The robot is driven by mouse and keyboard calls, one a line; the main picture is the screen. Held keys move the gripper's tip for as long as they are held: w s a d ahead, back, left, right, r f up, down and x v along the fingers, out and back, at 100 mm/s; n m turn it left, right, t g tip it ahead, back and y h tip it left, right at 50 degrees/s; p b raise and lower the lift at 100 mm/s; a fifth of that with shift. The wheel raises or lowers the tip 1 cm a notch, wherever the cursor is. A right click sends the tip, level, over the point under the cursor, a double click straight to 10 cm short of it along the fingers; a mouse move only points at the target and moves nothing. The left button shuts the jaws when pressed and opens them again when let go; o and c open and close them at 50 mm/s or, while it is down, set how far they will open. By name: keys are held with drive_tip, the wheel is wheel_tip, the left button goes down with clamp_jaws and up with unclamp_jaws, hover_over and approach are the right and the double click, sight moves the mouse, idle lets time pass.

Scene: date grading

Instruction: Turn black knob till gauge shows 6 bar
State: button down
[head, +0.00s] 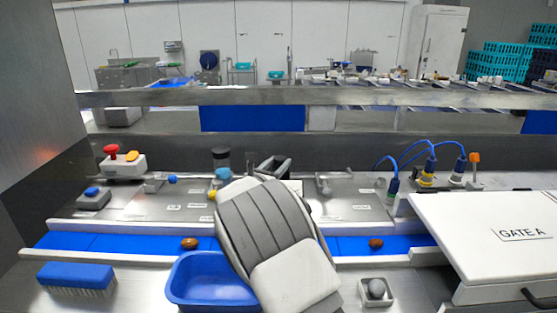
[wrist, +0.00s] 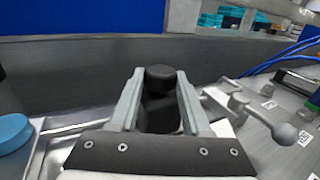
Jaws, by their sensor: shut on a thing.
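The black knob (wrist: 160,73) stands between the two fingers of my gripper (wrist: 158,88) in the wrist view, with a dark body below it. The fingers are closed on it from left and right. In the head view my gripper (head: 273,167) is at the back of the steel panel, partly hidden behind my own grey and white arm. The knob cannot be made out clearly there. I cannot see a gauge dial or a reading in either view; my arm covers part of the panel.
A grey ball-ended lever (wrist: 283,132) is close right of my gripper. A blue round cap (wrist: 11,133) lies to the left. Blue cables (head: 408,153) rise from connectors at right. A blue tub (head: 205,284), brush (head: 76,276) and white GATE A lid (head: 490,222) are in front.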

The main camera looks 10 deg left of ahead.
drive_tip(key=shift+w+a+r+m+h+p, duration=0.15)
drive_tip(key=shift+m+h+p, duration=0.15)
drive_tip(key=shift+m+h, duration=0.25)
drive_tip(key=shift+s+a+r+m+h+p, duration=0.15)
drive_tip(key=shift+m+h+p, duration=0.15)
drive_tip(key=shift+h, duration=0.35)
drive_tip(key=shift+w+d+m+g+h, duration=0.1)
drive_tip(key=shift+m+g+h, duration=0.15)
drive_tip(key=shift+g+h, duration=0.2)
drive_tip(key=shift+f, duration=0.1)
drive_tip(key=shift+c, duration=1.8)
unclamp_jaws()
drive_tip(key=shift+f, duration=0.15)
drive_tip(key=b+v, duration=0.3)
drive_tip(key=v, duration=1.4)
drive_tip(key=shift+s+b, duration=0.2)
drive_tip(key=shift+b, duration=0.2)
